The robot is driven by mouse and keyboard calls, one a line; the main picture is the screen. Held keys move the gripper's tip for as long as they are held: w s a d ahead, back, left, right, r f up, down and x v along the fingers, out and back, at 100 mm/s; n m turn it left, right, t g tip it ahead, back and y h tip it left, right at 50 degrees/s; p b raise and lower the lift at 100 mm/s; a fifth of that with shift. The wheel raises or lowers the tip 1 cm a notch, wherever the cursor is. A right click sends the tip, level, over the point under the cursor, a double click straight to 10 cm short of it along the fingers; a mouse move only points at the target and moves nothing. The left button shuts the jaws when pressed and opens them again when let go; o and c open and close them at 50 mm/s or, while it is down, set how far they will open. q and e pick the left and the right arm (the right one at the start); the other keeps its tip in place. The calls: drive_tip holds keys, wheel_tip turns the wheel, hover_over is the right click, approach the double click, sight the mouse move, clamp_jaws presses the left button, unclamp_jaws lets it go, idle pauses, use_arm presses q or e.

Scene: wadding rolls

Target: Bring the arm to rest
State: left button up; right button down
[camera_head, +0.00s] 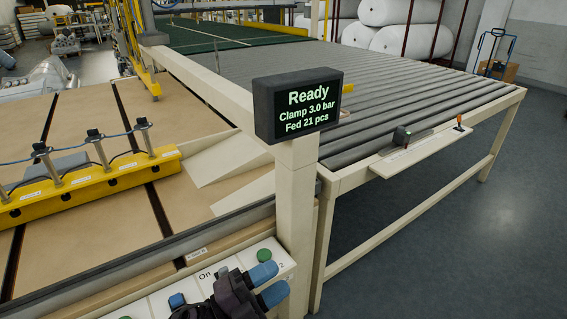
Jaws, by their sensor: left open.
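My left gripper (267,283), dark with two blue fingertips, is at the bottom of the head view. Its fingers are apart with nothing visible between them. It is in front of the light control panel (219,284) and covers part of it. A green button (264,255) shows just above the upper fingertip; I cannot tell whether they touch. A blue button (177,300) is to the left of the gripper. My right gripper is not in view.
A dark display (298,105) on a cream post (293,195) reads "Ready, Clamp 3.0 bar, Fed 21 pcs". A yellow clamp bar (95,185) lies across the brown bed at left. A roller table (400,90) extends behind. Grey floor (465,225) is clear at right.

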use_arm(q)
drive_tip(key=a+f+n+t+y, duration=0.8)
drive_tip(key=a+f+n+y, duration=0.2)
drive_tip(key=a+n+y, duration=0.45)
drive_tip(key=s+a+f+n+g+y, duration=0.4)
drive_tip(key=s+a+f+n+g, duration=0.2)
drive_tip(key=s+a+f+n, duration=0.5)
drive_tip(key=shift+f, duration=0.5)
drive_tip(key=shift+y, duration=0.25)
